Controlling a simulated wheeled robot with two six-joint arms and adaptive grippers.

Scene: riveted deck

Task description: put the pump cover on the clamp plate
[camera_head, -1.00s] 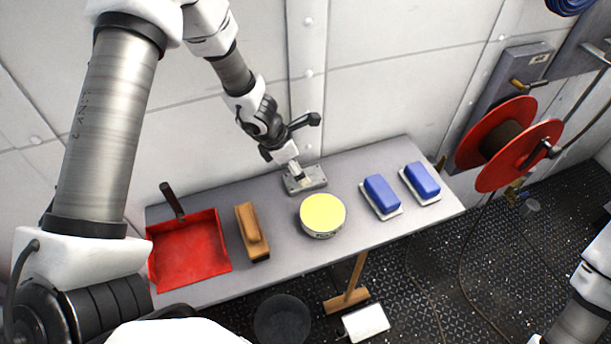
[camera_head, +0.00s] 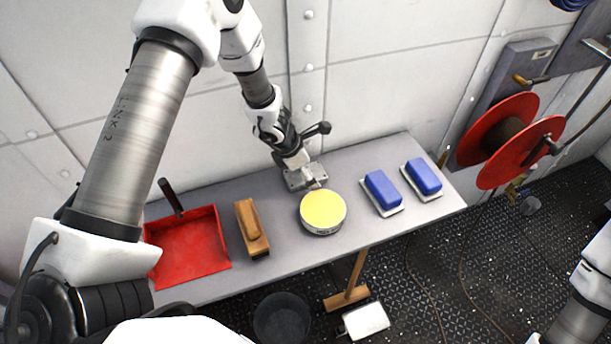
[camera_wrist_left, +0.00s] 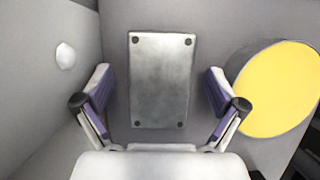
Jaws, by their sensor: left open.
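The clamp plate (camera_head: 297,180) is a grey metal plate with dark bolts in its corners, on the back of the bench by the wall. In the left wrist view its bare top (camera_wrist_left: 160,80) shows nothing on it. My left gripper (camera_head: 313,181) is open and empty above the plate; its fingers (camera_wrist_left: 161,85) are spread on either side of it in the left wrist view. A round drum-shaped piece with a yellow top (camera_head: 323,210) stands just in front and right of the plate; I cannot tell whether it is the pump cover. My right gripper is out of view.
A red dustpan (camera_head: 188,247) and a wooden brush (camera_head: 251,228) lie left on the bench. Two blue blocks on white bases (camera_head: 383,190) (camera_head: 423,177) lie right. A red reel (camera_head: 497,128) hangs on the wall. A dark bucket (camera_head: 282,318) stands on the floor.

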